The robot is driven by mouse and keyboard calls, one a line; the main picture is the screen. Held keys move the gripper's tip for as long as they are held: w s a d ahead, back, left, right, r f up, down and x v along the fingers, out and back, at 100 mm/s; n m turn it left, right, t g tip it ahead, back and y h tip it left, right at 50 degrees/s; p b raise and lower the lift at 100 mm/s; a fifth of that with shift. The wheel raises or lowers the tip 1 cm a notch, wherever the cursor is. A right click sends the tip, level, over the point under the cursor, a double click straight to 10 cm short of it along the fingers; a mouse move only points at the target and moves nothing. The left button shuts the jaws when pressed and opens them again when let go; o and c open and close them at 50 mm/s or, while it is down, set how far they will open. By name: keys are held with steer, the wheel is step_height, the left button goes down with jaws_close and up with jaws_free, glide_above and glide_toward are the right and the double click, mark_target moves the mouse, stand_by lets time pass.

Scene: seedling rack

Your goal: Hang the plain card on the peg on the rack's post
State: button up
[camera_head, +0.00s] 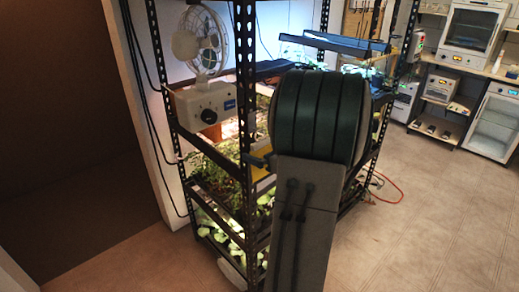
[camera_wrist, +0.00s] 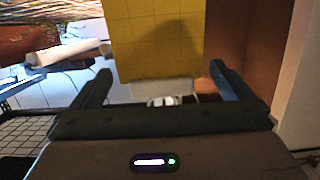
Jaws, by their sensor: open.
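A yellow card (camera_wrist: 155,40) with faint grid lines fills the upper middle of the wrist view, beyond and between my fingers. A pale strip (camera_wrist: 165,88) runs along its lower edge, and a shadow falls on its face. I cannot tell whether this is the plain card. My gripper (camera_wrist: 160,80) is open, with its fingers apart and nothing clearly between them. In the head view my arm hides most of my gripper; a bit of yellow (camera_head: 263,172) shows beside the rack's front post (camera_head: 245,110). I cannot make out the peg.
The dark metal rack (camera_head: 200,150) holds leafy seedlings (camera_head: 215,175), a fan (camera_head: 200,40) and a white control box (camera_head: 205,106). Open floor (camera_head: 430,220) lies to the right, with an orange cable (camera_head: 388,195) near the rack. Cabinets stand at the back right.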

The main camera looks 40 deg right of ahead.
steer(key=v, duration=1.1)
steer(key=shift+b, duration=0.3)
steer(key=w+a+m+g+h, duration=0.1)
steer(key=w+a+h, duration=0.1)
steer(key=w+a+r+g+h, duration=0.1)
steer(key=w+h, duration=0.1)
steer(key=w, duration=0.1)
steer(key=w+a+r+m+g+h, duration=0.1)
steer(key=w+a+h, duration=0.1)
steer(key=shift+w+a+m+g, duration=0.25)
steer(key=shift+a+m+g, duration=0.05)
steer(key=shift+a+g, duration=0.1)
steer(key=s+a+f+g+y, duration=0.1)
steer(key=s+a+f+g, duration=0.1)
steer(key=a, duration=0.6)
steer(key=s+a+f+n+g+y, duration=0.1)
steer(key=s+a+f+g+y, duration=0.1)
steer(key=s+a+g, duration=0.2)
steer(key=s+a+f+g+y, duration=0.2)
steer(key=s+a, duration=0.6)
steer(key=a, duration=0.5)
steer(key=shift+s+f+n+g, duration=0.25)
steer(key=shift+f+n+g, duration=0.15)
steer(key=shift+f, duration=0.1)
steer(key=shift+d, duration=0.1)
